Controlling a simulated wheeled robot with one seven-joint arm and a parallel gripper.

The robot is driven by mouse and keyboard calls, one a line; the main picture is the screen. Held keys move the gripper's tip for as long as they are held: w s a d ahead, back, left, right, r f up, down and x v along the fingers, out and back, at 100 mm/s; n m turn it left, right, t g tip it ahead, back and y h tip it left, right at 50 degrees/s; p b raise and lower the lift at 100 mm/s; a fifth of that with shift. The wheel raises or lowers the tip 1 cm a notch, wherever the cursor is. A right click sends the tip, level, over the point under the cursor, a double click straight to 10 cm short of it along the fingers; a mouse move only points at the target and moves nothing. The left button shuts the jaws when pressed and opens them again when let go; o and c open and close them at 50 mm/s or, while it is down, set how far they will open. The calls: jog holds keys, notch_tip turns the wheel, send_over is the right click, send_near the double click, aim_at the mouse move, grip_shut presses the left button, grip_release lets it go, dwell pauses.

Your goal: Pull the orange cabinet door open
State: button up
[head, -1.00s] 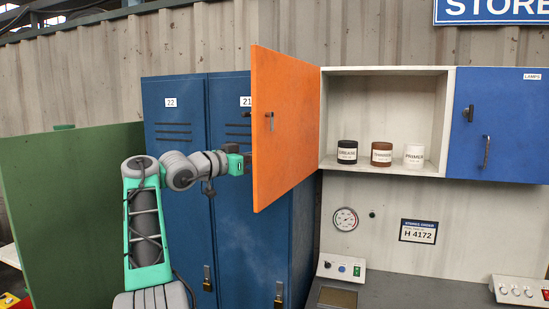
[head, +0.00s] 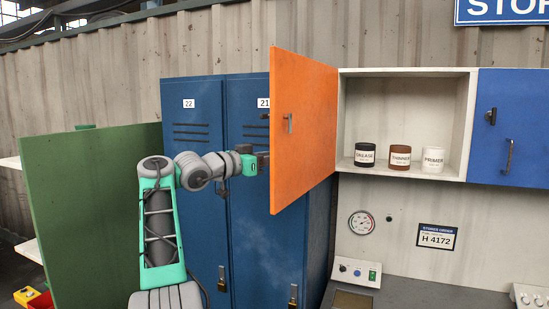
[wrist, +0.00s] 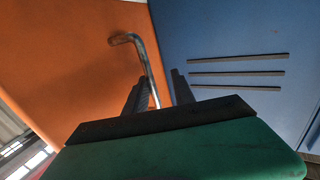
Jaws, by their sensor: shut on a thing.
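The orange cabinet door (head: 305,150) stands wide open, swung out to the left from the wall cabinet (head: 405,110), whose inside shows. A small metal catch (head: 289,122) is on the door's visible face. My gripper (head: 263,161) is at the door's free edge, its fingertips partly hidden behind it. In the wrist view the bent metal handle (wrist: 148,66) stands out from the orange door (wrist: 70,70) and runs down between the fingers of my gripper (wrist: 160,90), which is shut on it.
Blue lockers (head: 195,200) stand behind my arm and the door. A green panel (head: 95,205) is at the left. Grease (head: 365,155), thinner (head: 400,157) and primer (head: 433,159) jars stand in the cabinet. A closed blue door (head: 510,130) is at the right, above a grey bench (head: 430,296).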

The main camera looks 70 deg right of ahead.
jog(key=shift+w+f, duration=0.3)
